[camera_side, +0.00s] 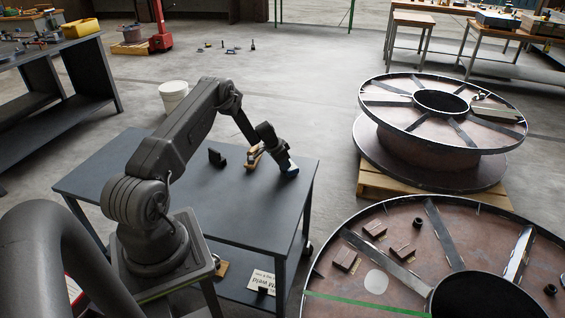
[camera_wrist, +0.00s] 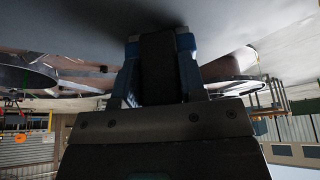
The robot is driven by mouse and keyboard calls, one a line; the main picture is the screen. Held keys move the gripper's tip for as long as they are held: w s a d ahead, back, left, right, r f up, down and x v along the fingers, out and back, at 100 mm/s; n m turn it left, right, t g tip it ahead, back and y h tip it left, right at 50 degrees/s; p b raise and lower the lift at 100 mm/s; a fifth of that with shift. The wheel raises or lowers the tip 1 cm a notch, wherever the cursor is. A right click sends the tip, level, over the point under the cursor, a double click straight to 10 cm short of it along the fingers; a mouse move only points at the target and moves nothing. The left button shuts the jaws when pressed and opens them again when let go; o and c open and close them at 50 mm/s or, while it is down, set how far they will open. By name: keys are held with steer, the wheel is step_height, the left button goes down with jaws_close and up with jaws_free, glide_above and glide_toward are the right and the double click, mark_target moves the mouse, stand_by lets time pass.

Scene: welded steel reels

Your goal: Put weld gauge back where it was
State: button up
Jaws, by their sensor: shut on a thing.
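My gripper (camera_side: 291,170) is low over the right part of the dark table (camera_side: 215,195), its blue fingertips close to the top. In the wrist view my gripper (camera_wrist: 159,62) has its two blue fingers on either side of a dark, flat-faced thing (camera_wrist: 159,72), which I take to be the weld gauge. Its markings do not show, and in the side view the fingers hide most of it. I cannot tell whether it touches the table.
A wooden-handled tool (camera_side: 254,156) lies just left of my gripper. A small black block (camera_side: 217,157) stands further left. The table's front middle is clear. A large steel reel (camera_side: 425,260) stands right of the table, another reel (camera_side: 430,150) behind it. A white bucket (camera_side: 174,97) is on the floor.

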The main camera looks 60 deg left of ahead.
steer(key=shift+f, duration=0.1)
steer(key=o, duration=1.1)
